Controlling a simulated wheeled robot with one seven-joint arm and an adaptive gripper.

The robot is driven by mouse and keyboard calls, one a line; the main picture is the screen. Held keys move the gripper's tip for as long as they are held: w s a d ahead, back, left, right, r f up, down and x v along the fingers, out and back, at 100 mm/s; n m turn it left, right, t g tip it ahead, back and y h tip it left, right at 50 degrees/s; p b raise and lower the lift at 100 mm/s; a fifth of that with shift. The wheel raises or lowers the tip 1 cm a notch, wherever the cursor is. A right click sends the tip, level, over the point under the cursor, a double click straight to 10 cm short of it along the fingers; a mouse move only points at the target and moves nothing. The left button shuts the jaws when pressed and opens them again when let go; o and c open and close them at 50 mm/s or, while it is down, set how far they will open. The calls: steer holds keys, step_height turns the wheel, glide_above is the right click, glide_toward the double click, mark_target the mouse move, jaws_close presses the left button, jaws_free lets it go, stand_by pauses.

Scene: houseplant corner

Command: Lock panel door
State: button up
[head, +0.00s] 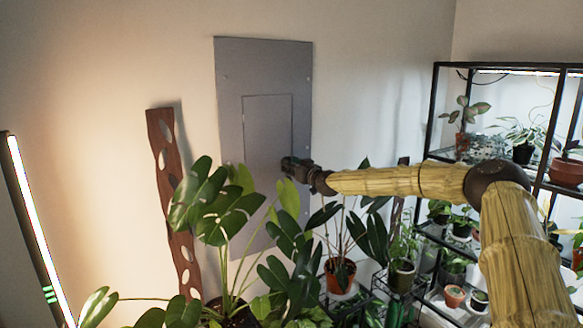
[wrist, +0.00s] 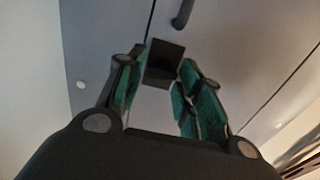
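A grey metal panel (head: 233,72) is mounted on the wall in the head view. Its inner door (head: 267,130) looks flush with the frame. In the wrist view the door surface (wrist: 235,35) shows with a dark curved handle (wrist: 182,14) and a thin seam beside it. A dark square latch-like block (wrist: 166,58) lies below the handle. My gripper (wrist: 165,72) has its green-padded fingers apart on either side of this block; contact cannot be told. In the head view my gripper (head: 291,165) is at the door's lower right edge and hides the latch area.
Leafy plants (head: 215,205) rise in front of the panel's lower part. A brown board with holes (head: 176,200) leans on the wall at left. A black shelf (head: 435,105) with several potted plants stands at right. Bare wall flanks the panel.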

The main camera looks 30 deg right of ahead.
steer(key=c, duration=0.4)
steer(key=shift+b, duration=0.55)
steer(key=n+b, duration=1.1)
steer(key=b, duration=0.1)
steer(key=n+b, duration=0.6)
steer(key=b, duration=0.1)
steer(key=shift+a+f+n, duration=0.2)
steer(key=shift+a+n, duration=0.05)
steer(key=shift+n, duration=0.05)
steer(key=shift+r+n, duration=0.1)
steer(key=shift+n, duration=0.2)
